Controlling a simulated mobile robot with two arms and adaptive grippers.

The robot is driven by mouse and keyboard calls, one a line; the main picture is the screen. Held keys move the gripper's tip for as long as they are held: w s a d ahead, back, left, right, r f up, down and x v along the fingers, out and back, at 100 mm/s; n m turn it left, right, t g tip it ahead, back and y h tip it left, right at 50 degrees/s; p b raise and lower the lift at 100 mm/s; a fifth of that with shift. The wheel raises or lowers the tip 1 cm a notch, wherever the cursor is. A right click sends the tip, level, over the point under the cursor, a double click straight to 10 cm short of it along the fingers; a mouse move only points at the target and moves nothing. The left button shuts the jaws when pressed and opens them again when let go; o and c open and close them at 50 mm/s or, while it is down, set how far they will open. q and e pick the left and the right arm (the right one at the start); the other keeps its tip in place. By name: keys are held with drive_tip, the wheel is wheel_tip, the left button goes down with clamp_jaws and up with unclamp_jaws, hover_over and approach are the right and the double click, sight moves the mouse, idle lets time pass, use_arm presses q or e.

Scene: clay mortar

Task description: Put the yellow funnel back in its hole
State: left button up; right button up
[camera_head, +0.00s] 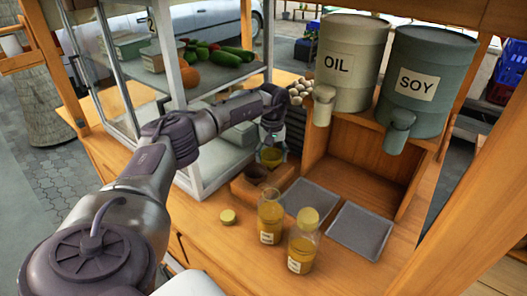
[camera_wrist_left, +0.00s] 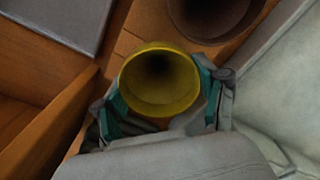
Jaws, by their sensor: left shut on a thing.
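The yellow funnel (camera_wrist_left: 160,82) is in my left gripper (camera_wrist_left: 165,105), which is shut on it, with the wide mouth facing the wrist camera. In the head view the funnel (camera_head: 271,156) hangs below my left gripper (camera_head: 272,143), just behind and above a wooden block (camera_head: 246,188). The funnel's lower end is hidden. My right gripper is not in view.
Two bottles (camera_head: 270,218) (camera_head: 303,245) and a loose yellow cap (camera_head: 228,216) stand in front of the block. Two grey trays (camera_head: 360,231) (camera_head: 308,199) lie to the right. A glass case (camera_head: 185,130) is close on the left. Oil (camera_head: 350,62) and soy (camera_head: 424,82) drums stand above.

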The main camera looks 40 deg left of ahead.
use_arm(q)
drive_tip(key=shift+f, duration=0.1)
drive_tip(key=o, duration=1.1)
drive_tip(key=shift+c, duration=0.2)
wheel_tip(320, 180, up, 12)
idle(0.5)
